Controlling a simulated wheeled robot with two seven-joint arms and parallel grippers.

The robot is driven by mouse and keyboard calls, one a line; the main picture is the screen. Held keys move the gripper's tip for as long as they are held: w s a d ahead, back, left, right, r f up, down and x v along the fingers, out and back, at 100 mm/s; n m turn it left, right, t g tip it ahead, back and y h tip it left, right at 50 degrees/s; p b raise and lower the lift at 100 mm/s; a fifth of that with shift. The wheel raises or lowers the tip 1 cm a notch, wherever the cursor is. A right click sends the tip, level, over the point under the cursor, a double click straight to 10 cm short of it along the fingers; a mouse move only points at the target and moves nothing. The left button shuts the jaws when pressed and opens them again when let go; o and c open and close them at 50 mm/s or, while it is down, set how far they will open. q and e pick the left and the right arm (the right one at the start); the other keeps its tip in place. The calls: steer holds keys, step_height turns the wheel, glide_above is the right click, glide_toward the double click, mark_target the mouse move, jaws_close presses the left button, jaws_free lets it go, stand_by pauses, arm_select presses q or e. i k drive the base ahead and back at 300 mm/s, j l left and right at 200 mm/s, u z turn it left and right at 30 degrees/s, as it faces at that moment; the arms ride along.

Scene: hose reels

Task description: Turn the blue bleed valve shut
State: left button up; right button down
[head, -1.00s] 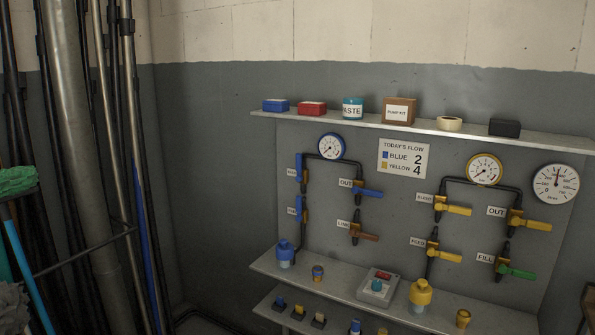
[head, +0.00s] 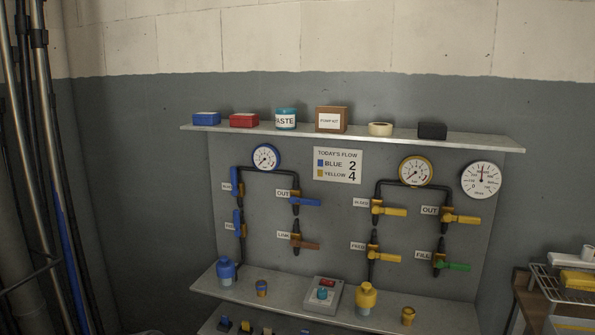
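The blue-side piping hangs on the grey panel under the blue-rimmed gauge (head: 265,157). On its left pipe sit an upper valve with a blue lever (head: 235,178) and a lower valve with a blue lever (head: 238,219). Both levers point up along the pipe. Their small labels are too small or covered to read surely, so I cannot tell for certain which is the bleed valve. The blue OUT valve lever (head: 306,202) lies sideways to the right, and the brown LINK lever (head: 306,245) lies sideways below it. Neither gripper is in view.
The yellow-side valves, with a yellow OUT lever (head: 463,219), stand to the right. An upper shelf (head: 470,140) holds boxes and tape. A lower shelf (head: 440,320) juts out below, holding a blue bottle (head: 226,270) and a yellow bottle (head: 366,298). Poles stand at left.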

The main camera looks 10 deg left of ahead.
mark_target(236, 192)
steer(key=i+j+z, duration=0.15)
steer(key=j+z, duration=0.15)
steer(key=j, duration=0.15)
steer(key=i+j+z, duration=0.15)
steer(key=j+z, duration=0.15)
steer(key=j, duration=0.15)
steer(key=j+z, duration=0.3)
steer(key=j, duration=0.2)
steer(key=i, duration=0.05)
